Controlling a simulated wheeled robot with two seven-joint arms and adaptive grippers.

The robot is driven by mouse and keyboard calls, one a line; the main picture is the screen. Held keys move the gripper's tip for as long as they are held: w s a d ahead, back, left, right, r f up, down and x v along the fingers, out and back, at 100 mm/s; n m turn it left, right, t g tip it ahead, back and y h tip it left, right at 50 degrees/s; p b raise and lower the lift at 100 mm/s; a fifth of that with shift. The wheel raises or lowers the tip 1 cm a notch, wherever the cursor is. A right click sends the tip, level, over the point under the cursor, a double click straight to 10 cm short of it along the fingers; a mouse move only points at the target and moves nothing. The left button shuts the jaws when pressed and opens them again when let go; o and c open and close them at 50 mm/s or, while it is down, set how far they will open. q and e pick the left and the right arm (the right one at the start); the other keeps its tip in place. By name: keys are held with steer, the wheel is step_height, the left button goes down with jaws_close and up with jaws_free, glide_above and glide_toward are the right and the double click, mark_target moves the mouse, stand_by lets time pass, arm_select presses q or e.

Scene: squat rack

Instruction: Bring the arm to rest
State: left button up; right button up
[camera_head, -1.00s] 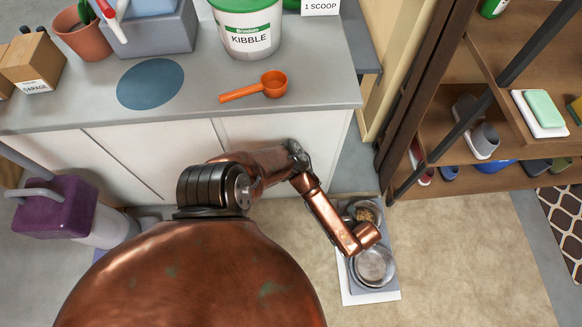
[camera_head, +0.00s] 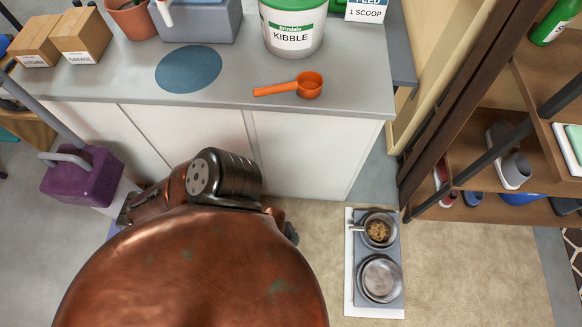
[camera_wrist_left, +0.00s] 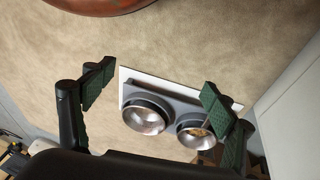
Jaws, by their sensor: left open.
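My left gripper (camera_wrist_left: 156,98) is open and empty in the left wrist view, with its dark green finger pads spread apart. The floor and a feeding tray (camera_wrist_left: 178,90) show beyond the fingers, apart from them. In the head view, my copper arm (camera_head: 225,180) is folded close to my body, and its gripper is hidden. The tray (camera_head: 351,275) lies on the floor with a bowl of brown food (camera_head: 378,231) and an empty metal bowl (camera_head: 381,279). My right gripper is in neither view.
A counter (camera_head: 225,95) carries a kibble bucket (camera_head: 292,35), an orange scoop (camera_head: 300,87) and a blue round mat (camera_head: 188,69). Carpet right of the tray is clear.

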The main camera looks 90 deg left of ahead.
arm_select(q)
steer(key=shift+s+a+r+n, duration=0.15)
steer(key=shift+s+a, duration=0.1)
steer(key=shift+a, duration=0.15)
steer(key=shift+s+a+r+n, duration=0.15)
steer(key=shift+s+a, duration=0.05)
steer(key=shift+a, duration=0.2)
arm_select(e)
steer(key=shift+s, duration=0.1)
